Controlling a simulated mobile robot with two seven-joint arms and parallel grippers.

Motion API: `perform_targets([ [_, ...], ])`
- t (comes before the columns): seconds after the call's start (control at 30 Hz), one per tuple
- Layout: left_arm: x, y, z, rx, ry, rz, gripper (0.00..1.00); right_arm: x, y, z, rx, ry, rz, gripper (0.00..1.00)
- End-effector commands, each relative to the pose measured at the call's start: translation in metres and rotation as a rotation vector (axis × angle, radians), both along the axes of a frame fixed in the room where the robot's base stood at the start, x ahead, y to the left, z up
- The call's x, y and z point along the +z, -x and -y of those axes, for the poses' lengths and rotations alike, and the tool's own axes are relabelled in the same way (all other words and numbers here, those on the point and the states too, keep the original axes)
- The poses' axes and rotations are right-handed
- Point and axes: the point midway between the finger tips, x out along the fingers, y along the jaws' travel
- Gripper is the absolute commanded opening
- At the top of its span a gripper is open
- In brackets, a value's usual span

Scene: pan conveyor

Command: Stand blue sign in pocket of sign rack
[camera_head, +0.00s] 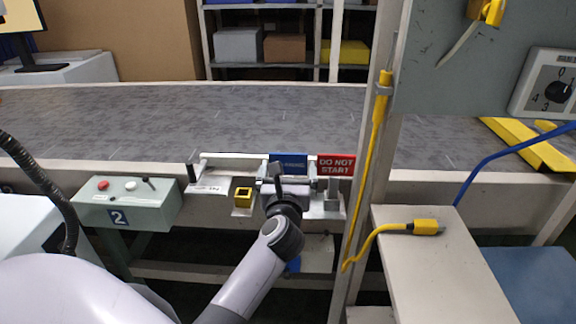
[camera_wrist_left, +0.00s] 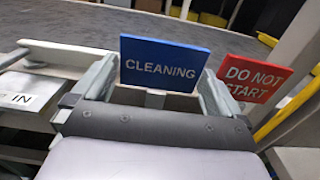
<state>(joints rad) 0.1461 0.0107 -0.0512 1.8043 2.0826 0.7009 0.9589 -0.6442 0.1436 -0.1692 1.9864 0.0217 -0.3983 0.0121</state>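The blue sign (camera_head: 290,163) reads CLEANING in the left wrist view (camera_wrist_left: 165,63). It stands upright, slightly tilted in that picture, on a pale stem. The red DO NOT START sign (camera_head: 336,164) stands just right of it and also shows in the wrist view (camera_wrist_left: 253,77). My left gripper (camera_head: 285,178) is at the blue sign; in the wrist view its fingers (camera_wrist_left: 155,92) are spread on either side of the stem, with gaps visible. The sign rack (camera_head: 330,205) is partly hidden behind my wrist, and the stem's lower end and pockets are hidden. My right gripper is out of view.
A yellow square socket (camera_head: 243,196) and a white label plate (camera_head: 209,184) lie left of my gripper. A control box (camera_head: 125,203) is further left. A post with a yellow cable (camera_head: 372,150) stands close on the right. The grey conveyor belt (camera_head: 200,110) behind is clear.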

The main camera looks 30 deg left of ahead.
Motion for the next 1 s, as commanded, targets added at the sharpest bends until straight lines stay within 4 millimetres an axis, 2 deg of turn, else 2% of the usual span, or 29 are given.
perform_targets([
  [0.13,0.0,0.0,0.0,0.0,0.001,-0.001,1.0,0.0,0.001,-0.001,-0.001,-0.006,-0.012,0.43],
  [0.17,0.0,0.0,0.0,0.0,0.0,0.0,1.0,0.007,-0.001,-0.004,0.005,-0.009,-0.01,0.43],
  [0.2,0.011,0.0,0.0,0.0,0.002,0.005,1.0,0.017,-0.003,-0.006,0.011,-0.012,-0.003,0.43],
  [0.27,0.025,0.0,0.0,0.0,0.001,0.005,1.0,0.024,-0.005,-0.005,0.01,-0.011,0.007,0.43],
  [0.7,0.134,0.0,0.0,0.0,0.0,0.007,1.0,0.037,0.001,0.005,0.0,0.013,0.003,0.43],
  [0.9,0.175,0.0,0.0,0.0,0.001,0.005,1.0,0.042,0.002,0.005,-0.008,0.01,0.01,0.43],
  [1.0,0.188,0.0,0.0,0.0,0.002,0.003,1.0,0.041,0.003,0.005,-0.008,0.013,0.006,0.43],
])
